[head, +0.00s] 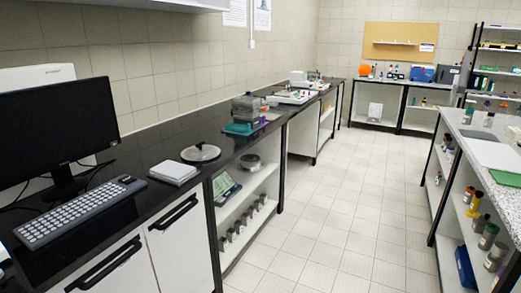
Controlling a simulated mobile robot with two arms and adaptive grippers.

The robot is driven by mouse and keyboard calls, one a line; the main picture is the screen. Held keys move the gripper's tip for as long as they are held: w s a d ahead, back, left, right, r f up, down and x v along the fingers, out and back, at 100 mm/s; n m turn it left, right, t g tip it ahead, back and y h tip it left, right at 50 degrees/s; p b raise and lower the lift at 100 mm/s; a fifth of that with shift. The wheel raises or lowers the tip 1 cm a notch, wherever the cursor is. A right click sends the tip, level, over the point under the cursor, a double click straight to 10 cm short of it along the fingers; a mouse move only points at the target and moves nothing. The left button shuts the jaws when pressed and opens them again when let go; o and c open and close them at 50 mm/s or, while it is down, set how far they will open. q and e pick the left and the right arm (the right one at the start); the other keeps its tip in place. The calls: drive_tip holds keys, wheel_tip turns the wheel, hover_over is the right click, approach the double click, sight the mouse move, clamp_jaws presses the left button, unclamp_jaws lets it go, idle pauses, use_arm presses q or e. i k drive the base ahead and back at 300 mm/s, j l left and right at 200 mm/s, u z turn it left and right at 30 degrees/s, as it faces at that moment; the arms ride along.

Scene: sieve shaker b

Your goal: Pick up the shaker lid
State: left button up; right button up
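A round, shallow lid (201,153) with a small knob on top lies on the black counter along the left wall. It looks pale or clear with a dark rim, and I take it to be the shaker lid. Nothing covers it. Neither of my grippers is in view.
A white flat box (174,173) sits just left of the lid. A keyboard (78,211) and monitor (58,130) stand further left. A grey device on a teal base (243,128) stands beyond the lid. The tiled floor (330,225) is clear between the benches.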

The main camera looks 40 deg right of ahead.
sight(201, 152)
drive_tip(key=z, duration=0.95)
drive_tip(key=u, duration=1.6)
drive_tip(key=z, duration=1.55)
drive_tip(key=i+l+u, duration=0.15)
drive_tip(key=u, duration=0.35)
drive_tip(key=i+l+u, duration=0.2)
drive_tip(key=u, duration=0.3)
